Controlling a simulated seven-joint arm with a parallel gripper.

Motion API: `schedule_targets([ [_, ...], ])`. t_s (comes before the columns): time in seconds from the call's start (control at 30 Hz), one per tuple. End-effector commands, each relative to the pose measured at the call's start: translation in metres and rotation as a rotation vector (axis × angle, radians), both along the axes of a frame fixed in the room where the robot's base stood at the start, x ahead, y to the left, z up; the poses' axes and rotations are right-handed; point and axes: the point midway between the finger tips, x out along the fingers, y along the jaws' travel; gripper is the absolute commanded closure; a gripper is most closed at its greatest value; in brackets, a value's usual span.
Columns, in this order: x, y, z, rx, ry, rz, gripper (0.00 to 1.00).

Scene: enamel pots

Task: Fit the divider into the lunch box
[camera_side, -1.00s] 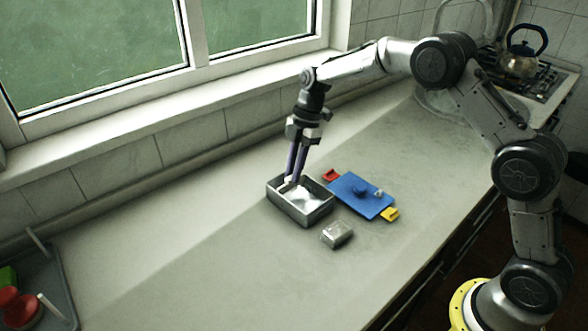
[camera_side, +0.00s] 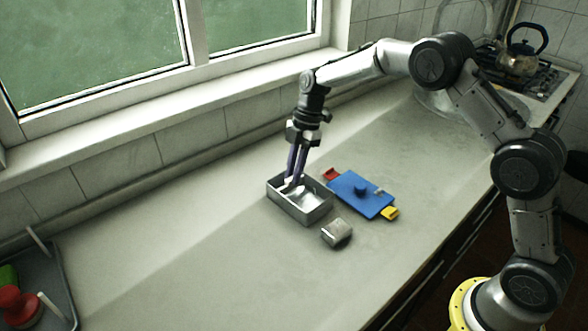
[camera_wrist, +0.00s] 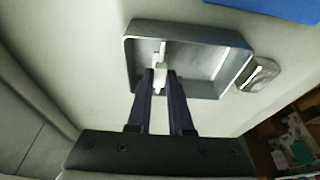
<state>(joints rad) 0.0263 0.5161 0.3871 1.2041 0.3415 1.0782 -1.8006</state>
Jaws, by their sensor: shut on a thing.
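The lunch box (camera_side: 310,216) is a grey open metal tray on the counter; it also shows in the wrist view (camera_wrist: 133,52). My gripper (camera_side: 293,180) points down into its left part. In the wrist view my gripper (camera_wrist: 160,75) is shut on a small pale piece, the divider (camera_wrist: 160,66). The divider is inside the box outline, with a thin upright part running towards the far wall. Whether it touches the box floor or walls cannot be told. The blue lid (camera_side: 361,194), with a red and a yellow clip, lies flat to the right of the box.
A small grey metal block (camera_side: 337,234) lies just in front of the box. A grey tray (camera_side: 40,285) with red and green items stands at the lower left. The window wall runs behind. The counter left of the box is clear.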

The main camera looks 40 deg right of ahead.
Motion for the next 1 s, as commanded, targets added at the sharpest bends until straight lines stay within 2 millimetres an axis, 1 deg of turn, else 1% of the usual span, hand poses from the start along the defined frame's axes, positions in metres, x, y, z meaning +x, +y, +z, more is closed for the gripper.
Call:
schedule_targets([
  [1.0, 0.0, 0.0, -0.019, 0.0, 0.0, -0.001, 1.0],
])
